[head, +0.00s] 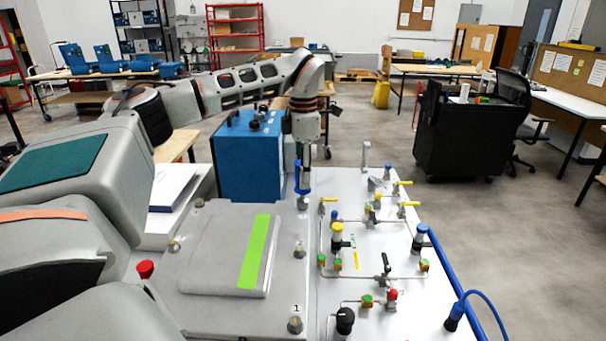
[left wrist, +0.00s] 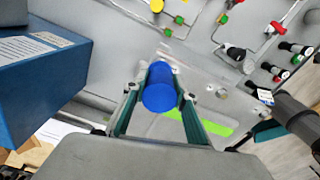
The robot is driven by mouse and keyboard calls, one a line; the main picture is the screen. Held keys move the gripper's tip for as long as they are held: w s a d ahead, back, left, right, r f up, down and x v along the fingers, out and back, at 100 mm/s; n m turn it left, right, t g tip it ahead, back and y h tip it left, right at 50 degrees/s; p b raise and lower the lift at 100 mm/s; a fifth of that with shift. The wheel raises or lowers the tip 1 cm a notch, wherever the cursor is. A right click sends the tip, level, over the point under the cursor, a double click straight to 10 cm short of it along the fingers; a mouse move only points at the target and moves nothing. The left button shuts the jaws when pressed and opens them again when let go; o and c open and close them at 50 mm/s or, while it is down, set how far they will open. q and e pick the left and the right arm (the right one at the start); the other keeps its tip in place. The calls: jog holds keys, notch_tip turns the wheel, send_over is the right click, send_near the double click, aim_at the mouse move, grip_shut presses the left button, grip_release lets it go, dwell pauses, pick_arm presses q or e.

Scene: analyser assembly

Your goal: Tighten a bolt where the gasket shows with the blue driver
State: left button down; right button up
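My left gripper (head: 304,164) points down above the far right corner of the grey cover plate (head: 225,312). It is shut on the blue driver (head: 303,184), which hangs upright. The driver also shows between both fingers in the left wrist view (left wrist: 160,92). Its lower end is at a bolt (head: 303,203) at that corner; I cannot tell whether it is seated on it. Other bolts sit at the near right corner (head: 295,325), the right edge (head: 300,250) and the left edge (head: 174,247). I cannot make out a gasket. My right gripper is not in view.
A raised grey panel with a green strip (head: 255,255) lies on the plate. A blue box (head: 250,165) stands close behind left. Tubing, valves and knobs (head: 338,235) fill the white board at right. A red button (head: 145,269) is at the left.

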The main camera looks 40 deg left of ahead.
pick_arm(q)
jog(key=m, duration=1)
jog(key=c, duration=1.8)
grip_release()
jog(key=shift+o, duration=0.2)
